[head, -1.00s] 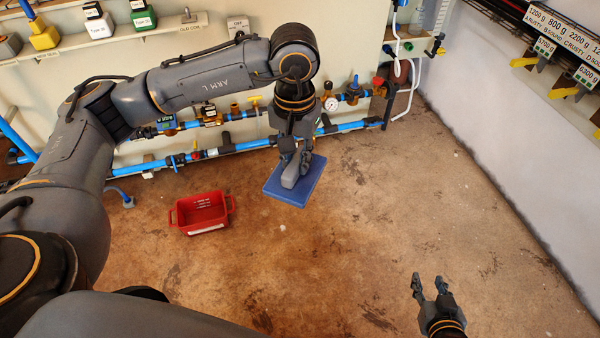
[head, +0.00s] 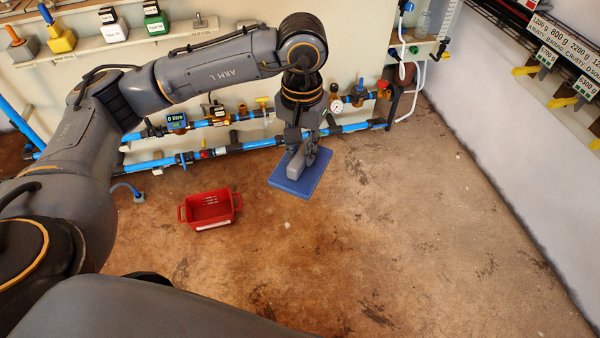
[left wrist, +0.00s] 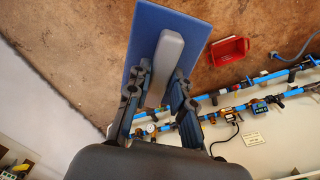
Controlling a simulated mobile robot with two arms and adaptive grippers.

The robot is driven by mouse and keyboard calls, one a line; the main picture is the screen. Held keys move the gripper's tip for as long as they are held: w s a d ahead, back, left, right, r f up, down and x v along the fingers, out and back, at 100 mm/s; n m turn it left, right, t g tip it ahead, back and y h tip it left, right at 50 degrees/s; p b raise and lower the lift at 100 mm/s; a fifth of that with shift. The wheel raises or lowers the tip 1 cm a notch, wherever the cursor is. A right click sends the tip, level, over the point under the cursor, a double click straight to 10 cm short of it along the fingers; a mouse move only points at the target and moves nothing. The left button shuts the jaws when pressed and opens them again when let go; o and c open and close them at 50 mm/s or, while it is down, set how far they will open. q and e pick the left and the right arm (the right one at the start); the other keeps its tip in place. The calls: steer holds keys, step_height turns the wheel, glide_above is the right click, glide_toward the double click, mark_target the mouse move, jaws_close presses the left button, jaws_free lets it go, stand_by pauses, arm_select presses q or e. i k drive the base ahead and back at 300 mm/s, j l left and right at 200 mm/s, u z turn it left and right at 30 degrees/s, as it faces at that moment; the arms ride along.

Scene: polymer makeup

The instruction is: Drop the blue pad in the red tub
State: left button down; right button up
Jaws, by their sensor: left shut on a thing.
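The blue pad (head: 302,178) is a flat blue slab with a grey block-shaped handle (head: 296,164) on top. My left gripper (head: 304,152) is shut on the grey handle, with the pad held below it. In the left wrist view the pad (left wrist: 190,38) and its handle (left wrist: 165,65) lie between the fingers of my left gripper (left wrist: 158,88). The red tub (head: 210,210) is an open box with side handles on the brown floor, left of the pad in the head view. It also shows in the left wrist view (left wrist: 229,51). My right gripper is out of view.
Blue pipes (head: 240,146) with valves and a gauge (head: 336,105) run along the wall behind the pad. A shelf (head: 180,28) with several coloured items is above them. A white wall (head: 520,170) bounds the right side. The floor (head: 380,250) in front is clear.

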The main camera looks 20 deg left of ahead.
mark_target(214, 216)
steer(key=u, duration=1.7)
